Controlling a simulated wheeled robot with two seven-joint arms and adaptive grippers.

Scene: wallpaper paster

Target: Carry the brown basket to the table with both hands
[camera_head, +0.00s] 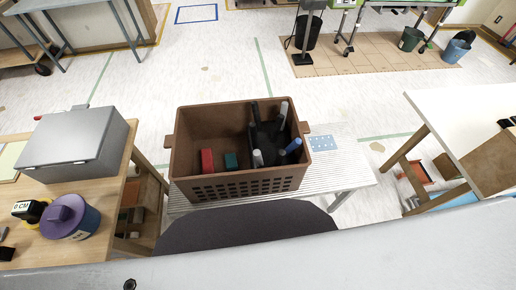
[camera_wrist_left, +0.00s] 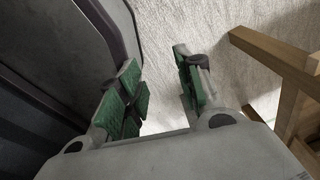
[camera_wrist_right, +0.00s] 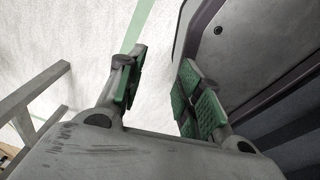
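The brown basket (camera_head: 232,190) stands upright on a small ribbed grey table (camera_head: 345,178) in front of me in the head view. It has a handle tab on its left and right sides and holds a red item, a teal item and a black holder with several bottles or tools. My left gripper (camera_wrist_left: 160,92) is open and empty above the floor in the left wrist view. My right gripper (camera_wrist_right: 160,85) is open and empty above the floor in the right wrist view. Neither gripper shows in the head view, and the basket shows in neither wrist view.
A wooden table on the left carries a grey metal box (camera_head: 75,142) and a purple-lidded tin (camera_head: 70,217). A white-topped table (camera_head: 470,115) stands at the right. Open floor (camera_head: 200,75) lies beyond the basket. Bins and a cart stand at the back.

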